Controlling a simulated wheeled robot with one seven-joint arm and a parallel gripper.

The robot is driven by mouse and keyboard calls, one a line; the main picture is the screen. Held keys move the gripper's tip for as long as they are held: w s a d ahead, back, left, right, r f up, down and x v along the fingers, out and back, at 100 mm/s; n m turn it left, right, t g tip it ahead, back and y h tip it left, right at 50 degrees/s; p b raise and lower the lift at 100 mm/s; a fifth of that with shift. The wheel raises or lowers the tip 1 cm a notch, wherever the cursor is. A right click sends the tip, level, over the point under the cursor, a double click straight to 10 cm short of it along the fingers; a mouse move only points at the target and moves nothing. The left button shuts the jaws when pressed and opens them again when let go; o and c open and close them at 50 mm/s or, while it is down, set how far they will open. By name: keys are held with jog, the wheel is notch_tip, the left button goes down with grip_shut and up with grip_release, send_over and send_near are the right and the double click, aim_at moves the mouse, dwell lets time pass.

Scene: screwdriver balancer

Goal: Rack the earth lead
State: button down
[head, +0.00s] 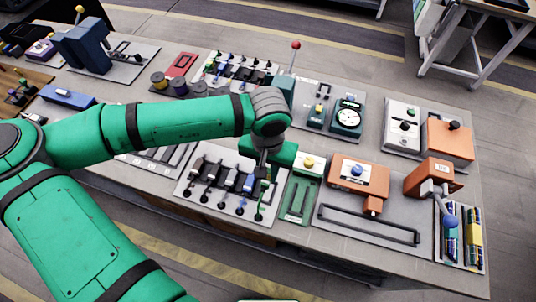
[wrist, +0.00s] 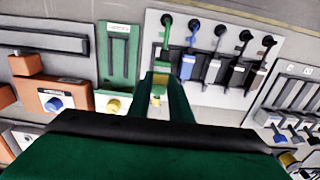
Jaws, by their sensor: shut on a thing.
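The lead rack (head: 187,190) is a pale plate holding several leads in a row, with grey, black and blue handles and dark round ends. The green earth lead (wrist: 165,40) is at the end of this row beside the green plate, its dark round end over the rack plate. My gripper (head: 264,172) is above this end of the rack, shut on the earth lead's handle. In the wrist view my gripper (wrist: 160,82) closes around it, with a yellow bit between the fingers. The fingers hide much of the handle, and I cannot tell whether it is seated.
A green slotted plate (head: 298,203) with a yellow knob stands close beside the gripper. An orange box (head: 345,177) with a blue knob is further right. Behind are another row of leads (head: 238,70) and a red-knobbed lever (head: 295,46). A blue lead (wrist: 190,45) is the closest neighbour.

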jog(key=shift+w+f, duration=0.15)
jog(key=shift+f, duration=3.6)
jog(key=shift+f, duration=0.65)
jog(key=c, duration=1.5)
grip_release()
jog(key=shift+c, duration=0.2)
notch_tip(320, 180, up, 11)
jog(key=shift+f, duration=0.1)
